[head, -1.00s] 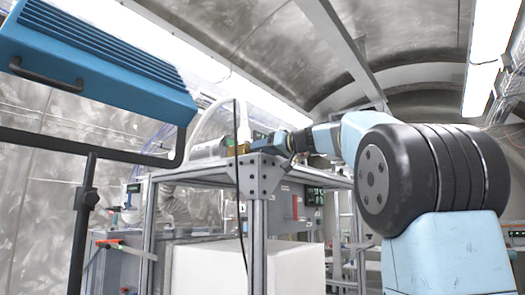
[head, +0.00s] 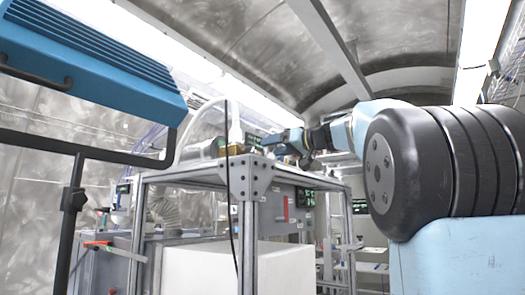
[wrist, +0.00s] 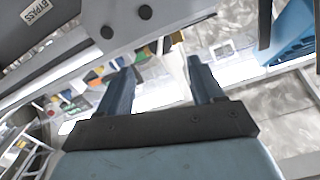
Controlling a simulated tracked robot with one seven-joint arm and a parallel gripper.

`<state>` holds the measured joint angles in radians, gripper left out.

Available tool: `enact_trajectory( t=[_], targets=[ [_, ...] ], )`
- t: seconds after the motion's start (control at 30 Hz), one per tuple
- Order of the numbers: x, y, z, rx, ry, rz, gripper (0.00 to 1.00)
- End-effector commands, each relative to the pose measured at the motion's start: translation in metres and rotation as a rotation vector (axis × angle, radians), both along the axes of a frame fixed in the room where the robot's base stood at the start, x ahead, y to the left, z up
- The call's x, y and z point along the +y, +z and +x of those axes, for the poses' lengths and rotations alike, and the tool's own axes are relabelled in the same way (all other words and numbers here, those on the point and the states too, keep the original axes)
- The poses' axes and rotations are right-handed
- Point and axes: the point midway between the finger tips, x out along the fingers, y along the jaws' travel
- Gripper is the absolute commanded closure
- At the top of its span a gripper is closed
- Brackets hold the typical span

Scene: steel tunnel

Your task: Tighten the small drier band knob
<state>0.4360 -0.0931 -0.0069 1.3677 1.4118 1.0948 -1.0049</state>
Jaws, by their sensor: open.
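My gripper (head: 272,140) is above the top of the metal frame in the head view, reaching in from the right. In the wrist view my gripper (wrist: 158,70) has its two dark blue fingers spread apart. A pale cream and brown piece (wrist: 177,65) shows between and beyond the fingertips, too blurred to name, and I cannot tell whether it touches them. I cannot make out the small drier band knob for certain in either view. A light cylinder (head: 203,149) lies on the frame's top, left of my gripper.
The metal frame (head: 250,215) stands below my gripper, with a white box (head: 200,268) inside it. A blue ribbed panel (head: 95,55) on a black stand fills the left.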

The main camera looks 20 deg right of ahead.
Motion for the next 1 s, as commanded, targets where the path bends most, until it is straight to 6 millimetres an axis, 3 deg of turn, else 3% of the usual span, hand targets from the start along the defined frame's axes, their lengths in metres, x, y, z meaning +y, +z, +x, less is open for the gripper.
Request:
enact_trajectory(
  t=[0.13, 0.4, 1.0],
  targets=[
    [-0.016, 0.0, -0.022, -0.001, -0.001, 0.0, 0.33],
    [-0.03, 0.0, -0.042, 0.0, 0.0, 0.0, 0.33],
    [-0.029, 0.0, -0.045, -0.058, 0.004, -0.079, 0.33]
  ],
)
